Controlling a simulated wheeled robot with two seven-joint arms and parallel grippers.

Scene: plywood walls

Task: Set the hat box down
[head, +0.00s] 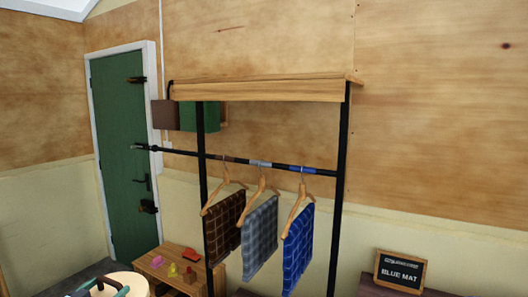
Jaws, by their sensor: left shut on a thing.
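The hat box (128,281) looks like a round, cream-topped box at the bottom left edge of the head view. Only its upper part shows, and the frame's lower edge cuts it off. My left gripper (100,285) is at its top, partly cut off, and is shut on it; a dark teal curved piece shows there. I cannot tell exactly which part is gripped, or what is under the box. My right gripper is not in view.
A black-framed rack with a wooden top shelf (260,91) holds brown (224,222), grey (260,235) and blue (297,247) cloths on hangers. A low wooden table (150,264) with small coloured items stands left. A green door (122,160) is behind.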

